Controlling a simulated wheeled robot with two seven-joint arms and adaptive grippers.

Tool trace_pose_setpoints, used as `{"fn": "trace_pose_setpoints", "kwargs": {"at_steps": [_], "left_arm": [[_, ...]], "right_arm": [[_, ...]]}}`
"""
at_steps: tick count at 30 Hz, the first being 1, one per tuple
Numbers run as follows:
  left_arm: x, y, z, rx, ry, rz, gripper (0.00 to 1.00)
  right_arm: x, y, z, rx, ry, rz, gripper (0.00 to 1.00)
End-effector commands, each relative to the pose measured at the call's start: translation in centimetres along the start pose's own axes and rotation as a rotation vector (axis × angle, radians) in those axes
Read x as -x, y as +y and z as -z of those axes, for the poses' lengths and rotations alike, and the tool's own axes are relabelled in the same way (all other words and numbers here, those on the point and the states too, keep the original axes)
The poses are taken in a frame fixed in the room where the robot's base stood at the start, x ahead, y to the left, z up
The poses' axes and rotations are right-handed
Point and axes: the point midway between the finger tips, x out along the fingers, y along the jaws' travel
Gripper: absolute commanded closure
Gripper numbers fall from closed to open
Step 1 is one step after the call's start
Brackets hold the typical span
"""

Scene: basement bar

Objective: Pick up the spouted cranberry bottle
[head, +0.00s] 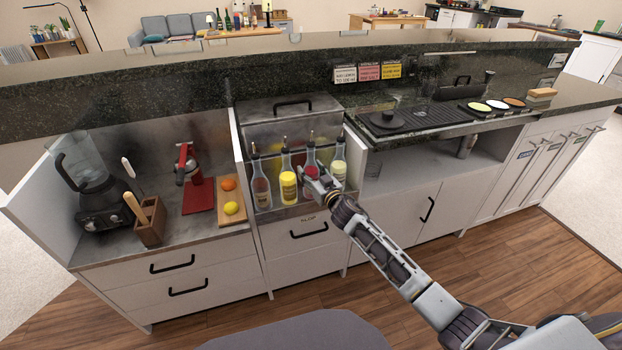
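Several spouted bottles stand in a row in a clear-fronted steel rail bin (263,219). The red one, which looks like the cranberry bottle (311,160), is third from the left. Its lower part is hidden behind my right gripper (316,176). My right gripper is in front of this bottle, its fingers looking spread and pointing toward it. I cannot tell whether they touch it. My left gripper is not in view.
A yellow bottle (288,181) and a pinkish bottle (261,184) stand left of the red one, and a pale yellow bottle (338,162) close on its right. A steel lidded box (285,126) is behind. A cutting board (232,208) with fruit lies left.

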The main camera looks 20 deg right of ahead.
Motion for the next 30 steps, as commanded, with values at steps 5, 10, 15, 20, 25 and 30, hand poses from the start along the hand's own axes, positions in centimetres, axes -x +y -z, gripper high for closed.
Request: {"fn": "trace_pose_setpoints", "kwargs": {"at_steps": [5,10,15,20,25,30], "left_arm": [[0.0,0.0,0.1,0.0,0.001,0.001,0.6],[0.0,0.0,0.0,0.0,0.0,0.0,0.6],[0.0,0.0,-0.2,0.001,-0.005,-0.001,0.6],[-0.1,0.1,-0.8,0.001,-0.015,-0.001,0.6],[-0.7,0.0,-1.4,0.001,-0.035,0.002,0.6],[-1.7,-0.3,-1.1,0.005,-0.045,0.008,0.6]], "right_arm": [[0.0,0.0,0.0,0.0,0.0,0.0,0.85],[0.0,0.0,0.2,0.001,0.003,0.001,0.89],[0.0,0.0,0.3,0.001,0.003,0.001,0.89],[0.0,0.0,0.9,0.002,0.005,0.001,0.89],[0.0,0.1,2.2,0.002,0.004,0.001,0.89],[-0.1,0.1,4.5,0.002,0.006,0.001,0.89]]}}
